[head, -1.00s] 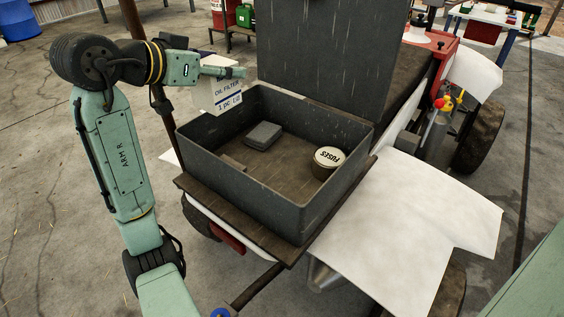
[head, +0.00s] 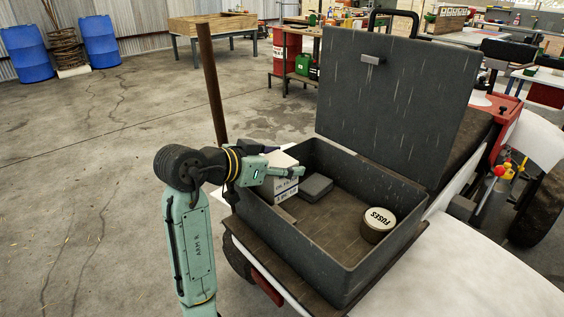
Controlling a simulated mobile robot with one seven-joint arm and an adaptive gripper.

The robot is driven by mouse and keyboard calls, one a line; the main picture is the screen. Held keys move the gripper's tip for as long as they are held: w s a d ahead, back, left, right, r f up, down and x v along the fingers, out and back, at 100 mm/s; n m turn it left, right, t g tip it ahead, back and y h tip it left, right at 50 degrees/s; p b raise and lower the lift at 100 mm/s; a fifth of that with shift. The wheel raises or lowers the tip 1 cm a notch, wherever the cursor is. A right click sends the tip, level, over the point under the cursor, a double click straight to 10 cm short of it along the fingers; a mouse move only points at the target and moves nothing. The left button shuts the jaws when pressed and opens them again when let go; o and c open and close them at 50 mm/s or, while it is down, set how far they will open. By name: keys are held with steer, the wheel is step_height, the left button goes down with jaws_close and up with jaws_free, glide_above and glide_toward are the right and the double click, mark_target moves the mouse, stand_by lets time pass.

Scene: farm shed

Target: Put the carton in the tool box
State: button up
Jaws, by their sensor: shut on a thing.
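The carton (head: 286,184) is a white box printed as an oil filter pack. My gripper (head: 293,172) is shut on it, with a finger across its upper part. The carton is at the left wall of the tool box, partly in front of that wall; I cannot tell whether its bottom is below the rim. The tool box (head: 330,270) is dark grey, with its lid (head: 400,105) standing open at the back. Inside it lie a small grey block (head: 316,186) and a round tin marked FUSES (head: 378,222).
The tool box sits on the rear of a vehicle with a white fender (head: 470,265). A rusty upright post (head: 212,85) stands behind my arm. The middle of the box floor is bare. Blue barrels (head: 26,52) and a wooden table (head: 212,25) are far off.

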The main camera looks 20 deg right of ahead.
steer(key=shift+f, duration=0.15)
steer(key=shift+f+b, duration=0.35)
steer(key=shift+f, duration=0.05)
steer(key=shift+f, duration=0.1)
steer(key=o, duration=1.1)
steer(key=shift+r+p, duration=0.35)
steer(key=shift+r, duration=0.2)
steer(key=b+v, duration=0.1)
steer(key=v, duration=1.1)
steer(key=shift+r+b, duration=0.15)
steer(key=shift+b, duration=0.15)
